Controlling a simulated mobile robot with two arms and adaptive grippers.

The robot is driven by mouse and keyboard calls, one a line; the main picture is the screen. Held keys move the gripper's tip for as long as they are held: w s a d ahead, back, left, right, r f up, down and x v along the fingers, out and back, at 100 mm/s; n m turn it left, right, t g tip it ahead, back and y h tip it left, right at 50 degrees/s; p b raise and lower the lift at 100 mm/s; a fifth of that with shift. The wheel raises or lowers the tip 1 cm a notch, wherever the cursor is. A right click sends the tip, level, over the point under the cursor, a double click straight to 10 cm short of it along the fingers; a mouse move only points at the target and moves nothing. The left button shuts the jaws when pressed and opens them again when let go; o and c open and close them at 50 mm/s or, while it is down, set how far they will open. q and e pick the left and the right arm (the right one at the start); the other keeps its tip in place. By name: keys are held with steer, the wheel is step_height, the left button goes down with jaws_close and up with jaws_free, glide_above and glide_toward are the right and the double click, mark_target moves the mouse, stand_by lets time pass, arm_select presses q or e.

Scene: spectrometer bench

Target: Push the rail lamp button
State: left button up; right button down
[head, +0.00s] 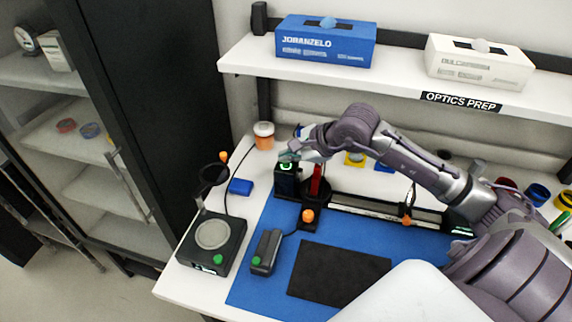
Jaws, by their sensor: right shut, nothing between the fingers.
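A dark lamp box (286,184) stands at the left end of the optical rail (375,208). A small green spot shows on its top, likely the button. My right gripper (288,156) is shut and empty, with its fingertips just over the top of the box. I cannot tell whether the fingertips touch the button, and the gripper partly hides the top of the box. My left gripper is not in view.
A red upright part (317,180) stands close right of the box. A black device with a round plate (212,234) and a grey controller (266,250) each carry a green button. A shelf (400,80) overhangs the bench.

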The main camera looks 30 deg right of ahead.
mark_target(288, 164)
steer(key=shift+f+b, duration=0.3)
steer(key=shift+b, duration=0.05)
stand_by(0.7)
steer(key=shift+r, duration=0.75)
steer(key=shift+r+p, duration=1.15)
steer(key=shift+r, duration=1.85)
